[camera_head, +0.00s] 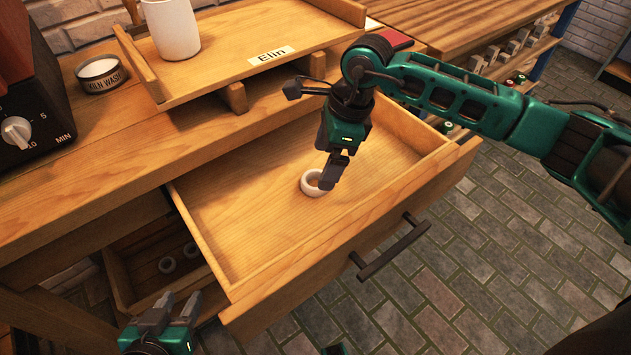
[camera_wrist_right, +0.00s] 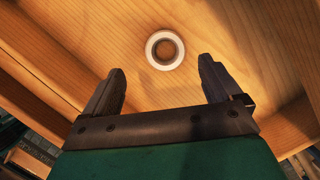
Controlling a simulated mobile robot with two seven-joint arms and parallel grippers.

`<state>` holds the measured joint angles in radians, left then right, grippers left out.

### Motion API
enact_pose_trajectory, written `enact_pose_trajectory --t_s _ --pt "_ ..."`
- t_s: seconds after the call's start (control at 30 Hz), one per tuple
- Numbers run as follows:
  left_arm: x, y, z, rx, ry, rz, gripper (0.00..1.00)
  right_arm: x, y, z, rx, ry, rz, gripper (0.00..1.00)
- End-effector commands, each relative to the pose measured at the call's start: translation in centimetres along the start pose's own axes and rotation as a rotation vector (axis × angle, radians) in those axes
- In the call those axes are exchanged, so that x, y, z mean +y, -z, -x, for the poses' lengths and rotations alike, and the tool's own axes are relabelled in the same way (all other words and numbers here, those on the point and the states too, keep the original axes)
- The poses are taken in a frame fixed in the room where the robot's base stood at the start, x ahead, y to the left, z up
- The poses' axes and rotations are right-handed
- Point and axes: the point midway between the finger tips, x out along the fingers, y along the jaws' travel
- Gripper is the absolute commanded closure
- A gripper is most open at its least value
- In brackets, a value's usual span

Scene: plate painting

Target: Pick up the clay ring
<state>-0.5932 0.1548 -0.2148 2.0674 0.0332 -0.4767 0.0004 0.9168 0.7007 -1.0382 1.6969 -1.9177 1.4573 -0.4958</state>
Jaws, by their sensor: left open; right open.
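A white clay ring (camera_head: 312,183) lies on the floor of the open drawer (camera_head: 250,215). My right gripper (camera_head: 333,178) is inside the drawer space, just above and beside the ring, and hides part of it in the head view. In the right wrist view the whole ring (camera_wrist_right: 164,50) shows ahead of my right gripper (camera_wrist_right: 160,82), beyond the two open fingertips and roughly centred between them. Nothing is between the fingers. My left gripper (camera_head: 170,312) is open and empty, low at the left front, outside the drawer.
The drawer's walls and front with a dark handle (camera_head: 390,246) surround the ring. A lower compartment holds several more rings (camera_head: 167,265). On the bench stand a tray labelled Elin (camera_head: 225,70) with a white cup (camera_head: 172,28), a kiln wash tin (camera_head: 101,76) and a timer box (camera_head: 38,100).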

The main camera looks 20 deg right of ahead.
Motion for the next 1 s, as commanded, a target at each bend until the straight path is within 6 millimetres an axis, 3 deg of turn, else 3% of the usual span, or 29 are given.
enact_pose_trajectory --t_s 0.43,0.73,1.0 --pt "0.0 -0.8 -0.5 -0.001 0.0 -0.001 0.57 -0.7 0.1 -5.3 0.0 -0.003 0.001 0.08" --pt "0.1 -0.7 -0.5 0.0 0.0 0.003 0.57 -0.7 0.0 -5.7 -0.002 -0.001 0.001 0.08" --pt "0.2 -0.6 -0.5 0.002 0.0 0.011 0.57 -0.7 0.0 -5.7 -0.002 -0.001 0.001 0.33"
